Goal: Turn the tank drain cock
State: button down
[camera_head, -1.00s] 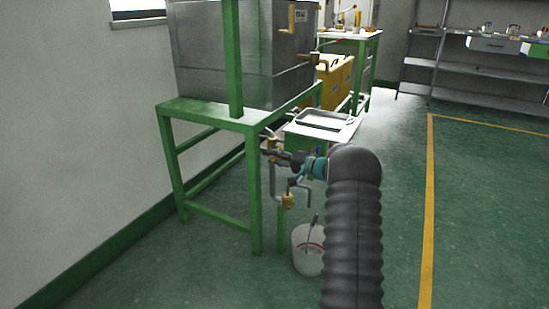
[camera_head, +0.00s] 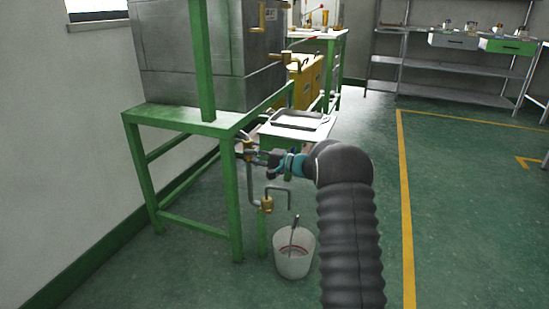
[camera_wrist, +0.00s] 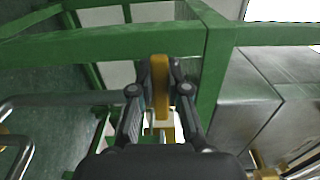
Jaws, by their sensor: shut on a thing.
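The tank's drain cock has a brass lever (camera_wrist: 161,88), seen upright between my fingers in the wrist view. My gripper (camera_wrist: 160,68) is shut on this lever, with one dark finger on each side. In the head view my gripper (camera_head: 258,158) reaches left to the brass cock (camera_head: 248,150) beside the green stand leg, under the steel tank (camera_head: 195,50). My fingers partly hide the cock there. A bent grey pipe with a brass fitting (camera_head: 267,204) hangs below it.
A white bucket (camera_head: 293,262) with a rod in it stands on the floor beneath the pipe. The green stand (camera_head: 230,190) is close to my gripper. A tray (camera_head: 298,119) lies behind. The floor to the right is clear.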

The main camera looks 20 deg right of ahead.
jog(key=shift+w+r, duration=0.15)
jog(key=c, duration=1.1)
grip_release()
jog(key=shift+a, duration=0.1)
jog(key=shift+d, duration=0.2)
jog(key=v, duration=1.1)
jog(key=shift+s+d, duration=0.25)
jog(key=shift+d, duration=0.05)
jog(key=shift+m, duration=0.3)
